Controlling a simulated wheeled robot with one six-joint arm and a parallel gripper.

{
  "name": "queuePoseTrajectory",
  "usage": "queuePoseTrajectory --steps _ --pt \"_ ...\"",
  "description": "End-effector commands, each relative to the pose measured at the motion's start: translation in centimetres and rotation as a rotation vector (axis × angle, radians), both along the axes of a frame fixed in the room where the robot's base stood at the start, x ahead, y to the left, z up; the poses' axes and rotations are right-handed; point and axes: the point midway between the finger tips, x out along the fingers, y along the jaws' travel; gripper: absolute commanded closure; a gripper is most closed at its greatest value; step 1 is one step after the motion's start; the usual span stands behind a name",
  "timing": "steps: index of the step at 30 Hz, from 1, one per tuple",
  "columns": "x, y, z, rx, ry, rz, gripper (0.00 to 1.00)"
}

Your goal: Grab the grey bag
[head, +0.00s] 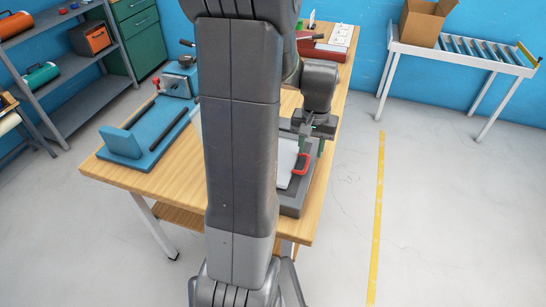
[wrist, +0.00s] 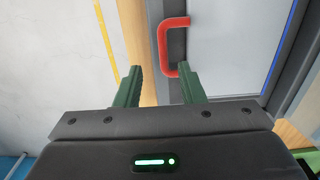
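A flat light-grey piece (head: 287,160) with a red handle (head: 301,164) lies in a dark grey tray-like frame (head: 291,206) on the wooden table. It may be the grey bag, but my arm hides part of it. My gripper (head: 311,147) is above its right side. In the wrist view, the light-grey surface (wrist: 240,45) and red handle (wrist: 167,42) are just beyond my gripper (wrist: 160,70). My green fingers are open with nothing held between them. The right fingertip appears close to the handle's near end; I cannot tell if they touch.
A blue fixture (head: 130,143) and a blue machine (head: 177,80) stand on the table's left. A red item (head: 318,48) is at its back. A roller conveyor (head: 470,52) with a cardboard box (head: 425,22) stands at the back right. The floor right of the table is clear.

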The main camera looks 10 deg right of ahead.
Motion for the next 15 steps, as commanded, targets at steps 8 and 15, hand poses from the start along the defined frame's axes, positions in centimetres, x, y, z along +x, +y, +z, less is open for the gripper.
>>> queuePoseTrajectory --steps 8,15 --pt "-0.3 0.8 -3.3 0.002 0.006 0.002 0.64" --pt "-0.2 0.7 -5.3 0.0 0.0 0.0 0.64"
